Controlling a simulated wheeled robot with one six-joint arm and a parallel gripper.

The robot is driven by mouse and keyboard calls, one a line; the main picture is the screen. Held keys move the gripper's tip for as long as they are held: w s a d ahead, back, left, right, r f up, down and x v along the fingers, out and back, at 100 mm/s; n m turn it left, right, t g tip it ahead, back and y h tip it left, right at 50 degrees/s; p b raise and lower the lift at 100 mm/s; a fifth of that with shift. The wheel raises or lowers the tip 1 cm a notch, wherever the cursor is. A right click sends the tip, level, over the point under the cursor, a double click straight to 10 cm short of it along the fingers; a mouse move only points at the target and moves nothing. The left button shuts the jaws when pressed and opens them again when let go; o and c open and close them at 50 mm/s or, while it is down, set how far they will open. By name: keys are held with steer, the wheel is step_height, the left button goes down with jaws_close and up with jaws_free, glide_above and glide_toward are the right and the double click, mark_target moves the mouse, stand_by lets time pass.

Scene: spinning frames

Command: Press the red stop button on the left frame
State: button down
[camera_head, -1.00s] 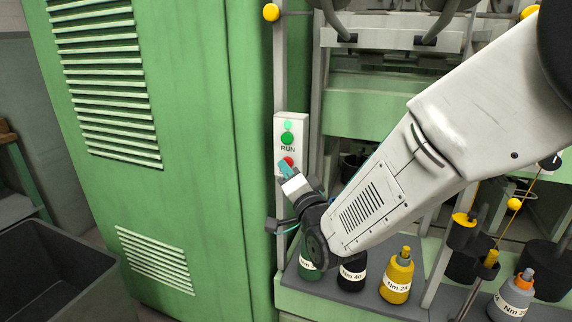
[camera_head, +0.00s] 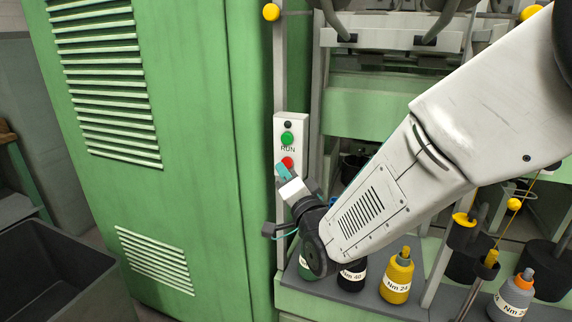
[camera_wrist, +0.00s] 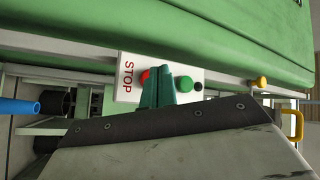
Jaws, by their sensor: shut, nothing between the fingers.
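The white control box (camera_head: 302,130) is on a grey post of the left frame. It carries a dark lamp (camera_head: 288,125) at the top, a green button (camera_head: 287,138) above the word RUN, and the red stop button (camera_head: 288,162) below. My gripper (camera_head: 284,170) is shut and empty, its teal fingertips just below and in front of the red button. In the wrist view the shut fingers (camera_wrist: 158,87) partly hide the red button (camera_wrist: 145,75), beside the word STOP. I cannot tell whether they touch it.
A large green cabinet (camera_head: 190,160) stands left of the post. Labelled bobbins, such as a yellow one (camera_head: 397,277), stand on a ledge below my arm. A dark bin (camera_head: 50,275) is at the lower left.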

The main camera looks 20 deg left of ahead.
steer(key=s, duration=0.5)
steer(key=shift+a, duration=0.2)
stand_by(0.3)
steer(key=shift+f, duration=0.1)
stand_by(0.4)
